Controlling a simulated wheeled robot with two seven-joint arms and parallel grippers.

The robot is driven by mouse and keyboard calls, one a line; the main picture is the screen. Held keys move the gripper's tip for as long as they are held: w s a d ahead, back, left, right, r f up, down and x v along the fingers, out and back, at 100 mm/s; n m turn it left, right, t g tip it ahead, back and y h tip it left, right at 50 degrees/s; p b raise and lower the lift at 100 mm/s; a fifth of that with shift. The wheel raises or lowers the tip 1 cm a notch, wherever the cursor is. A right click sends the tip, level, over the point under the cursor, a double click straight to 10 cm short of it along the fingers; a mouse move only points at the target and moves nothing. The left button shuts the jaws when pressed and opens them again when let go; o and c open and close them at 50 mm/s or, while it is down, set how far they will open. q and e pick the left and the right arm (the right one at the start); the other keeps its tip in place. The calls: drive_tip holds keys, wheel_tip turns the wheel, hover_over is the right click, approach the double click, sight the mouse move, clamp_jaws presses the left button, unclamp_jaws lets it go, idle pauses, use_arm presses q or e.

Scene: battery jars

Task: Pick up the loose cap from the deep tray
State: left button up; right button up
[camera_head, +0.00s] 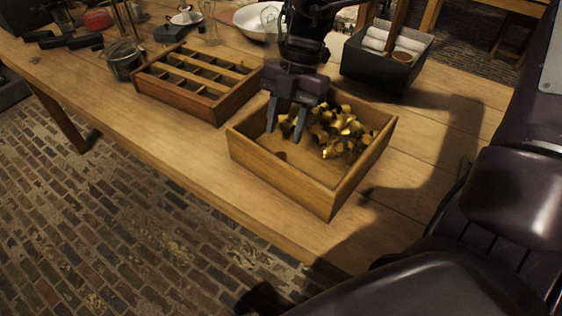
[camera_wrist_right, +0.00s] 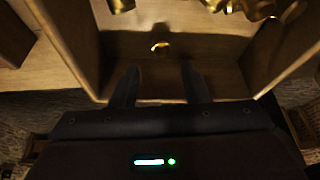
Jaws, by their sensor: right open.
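The deep tray (camera_head: 290,184) is an open wooden box at the middle of the table, with a heap of brass pieces (camera_head: 345,132) toward its far right side. A small gold cap (camera_wrist_right: 160,47) lies by itself on the tray floor in the right wrist view, apart from the heap and ahead of the gap between my fingers. In the head view a small dark spot shows on the floor below the fingers; I cannot tell whether it is the cap. My right gripper (camera_head: 286,126) points down into the tray, open and empty; its fingers also show in the wrist view (camera_wrist_right: 160,78).
A wooden divided tray (camera_head: 178,105) stands left of the deep tray. A black bin (camera_head: 372,72) with white rolls stands behind it to the right. A glass jar (camera_head: 124,60) and a white bowl (camera_head: 249,20) stand farther back. The table's front left strip is clear.

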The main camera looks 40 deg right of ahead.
drive_tip(key=x, duration=0.5)
drive_tip(key=shift+w+f, duration=0.15)
drive_tip(key=shift+f, duration=0.3)
drive_tip(key=shift+d, duration=0.1)
drive_tip(key=c, duration=0.9)
